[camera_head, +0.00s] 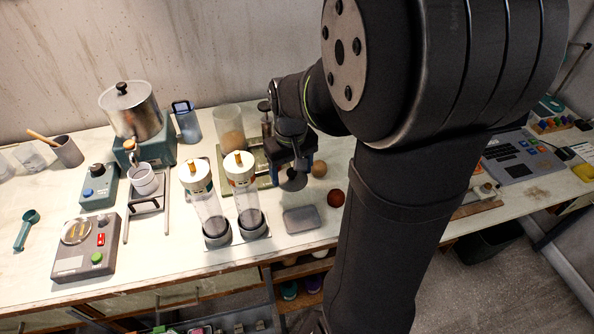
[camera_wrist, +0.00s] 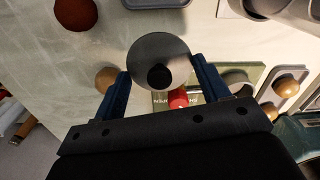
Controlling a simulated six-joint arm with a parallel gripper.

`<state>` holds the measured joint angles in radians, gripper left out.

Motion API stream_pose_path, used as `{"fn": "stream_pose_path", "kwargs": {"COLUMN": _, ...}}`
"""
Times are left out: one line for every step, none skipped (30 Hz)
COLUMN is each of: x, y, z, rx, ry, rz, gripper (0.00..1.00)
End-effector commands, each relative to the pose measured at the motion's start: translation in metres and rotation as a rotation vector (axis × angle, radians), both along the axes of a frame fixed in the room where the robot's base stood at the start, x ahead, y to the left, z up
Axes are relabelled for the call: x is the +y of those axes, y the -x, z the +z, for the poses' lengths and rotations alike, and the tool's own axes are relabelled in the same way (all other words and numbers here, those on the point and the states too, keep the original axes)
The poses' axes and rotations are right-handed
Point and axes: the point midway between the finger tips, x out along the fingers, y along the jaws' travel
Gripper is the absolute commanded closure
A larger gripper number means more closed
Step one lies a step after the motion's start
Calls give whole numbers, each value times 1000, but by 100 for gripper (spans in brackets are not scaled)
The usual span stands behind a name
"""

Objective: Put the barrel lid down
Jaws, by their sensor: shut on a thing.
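The barrel lid is a round grey disc with a black knob; it shows in the wrist view (camera_wrist: 160,50) between my fingers and in the head view (camera_head: 293,182) below my gripper. My gripper (camera_head: 293,163) is shut on the lid; its blue fingers also show in the wrist view (camera_wrist: 163,88), on either side of the knob. The lid hangs over the pale table, at the right end of an olive-green base (camera_head: 262,178). Its height above the table is hard to tell. Part of the base is hidden behind the lid and my arm.
A grey rectangular pad (camera_head: 302,219) lies in front of the lid. A tan ball (camera_head: 319,169) and a dark red ball (camera_head: 336,198) lie to its right. Two clear cylinders with white tops (camera_head: 207,203) (camera_head: 248,197) stand to the left. A tall translucent cylinder (camera_head: 229,127) stands behind.

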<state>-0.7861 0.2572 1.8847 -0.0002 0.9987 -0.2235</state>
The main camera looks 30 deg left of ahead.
Motion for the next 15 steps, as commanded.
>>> {"fn": "stream_pose_path", "kwargs": {"x": -1, "y": 1, "z": -9, "rx": 4, "ry": 4, "rz": 0, "gripper": 54}}
{"fn": "stream_pose_path", "kwargs": {"x": -1, "y": 1, "z": -14, "rx": 4, "ry": 4, "rz": 0, "gripper": 54}}
{"fn": "stream_pose_path", "kwargs": {"x": -1, "y": 1, "z": -20, "rx": 4, "ry": 5, "rz": 0, "gripper": 54}}
{"fn": "stream_pose_path", "kwargs": {"x": -1, "y": 1, "z": -23, "rx": 4, "ry": 4, "rz": 0, "gripper": 54}}
{"fn": "stream_pose_path", "kwargs": {"x": -1, "y": 0, "z": -26, "rx": 2, "ry": 2, "rz": 0, "gripper": 54}}
{"fn": "stream_pose_path", "kwargs": {"x": -1, "y": 0, "z": -29, "rx": 2, "ry": 2, "rz": 0, "gripper": 54}}
{"fn": "stream_pose_path", "kwargs": {"x": -1, "y": 0, "z": -30, "rx": 2, "ry": 1, "rz": 0, "gripper": 54}}
{"fn": "stream_pose_path", "kwargs": {"x": -1, "y": 0, "z": -30, "rx": 1, "ry": 2, "rz": 0, "gripper": 54}}
{"fn": "stream_pose_path", "kwargs": {"x": -1, "y": 0, "z": -30, "rx": 1, "ry": 1, "rz": 0, "gripper": 54}}
{"fn": "stream_pose_path", "kwargs": {"x": -1, "y": 0, "z": -30, "rx": 1, "ry": 1, "rz": 0, "gripper": 54}}
{"fn": "stream_pose_path", "kwargs": {"x": -1, "y": 0, "z": -30, "rx": 1, "ry": 1, "rz": 0, "gripper": 54}}
{"fn": "stream_pose_path", "kwargs": {"x": -1, "y": 0, "z": -30, "rx": 1, "ry": 1, "rz": 0, "gripper": 54}}
{"fn": "stream_pose_path", "kwargs": {"x": -1, "y": 0, "z": -30, "rx": 1, "ry": 1, "rz": 0, "gripper": 54}}
{"fn": "stream_pose_path", "kwargs": {"x": -1, "y": 0, "z": -30, "rx": 1, "ry": 1, "rz": 0, "gripper": 54}}
{"fn": "stream_pose_path", "kwargs": {"x": -1, "y": 0, "z": -30, "rx": 1, "ry": 1, "rz": 0, "gripper": 54}}
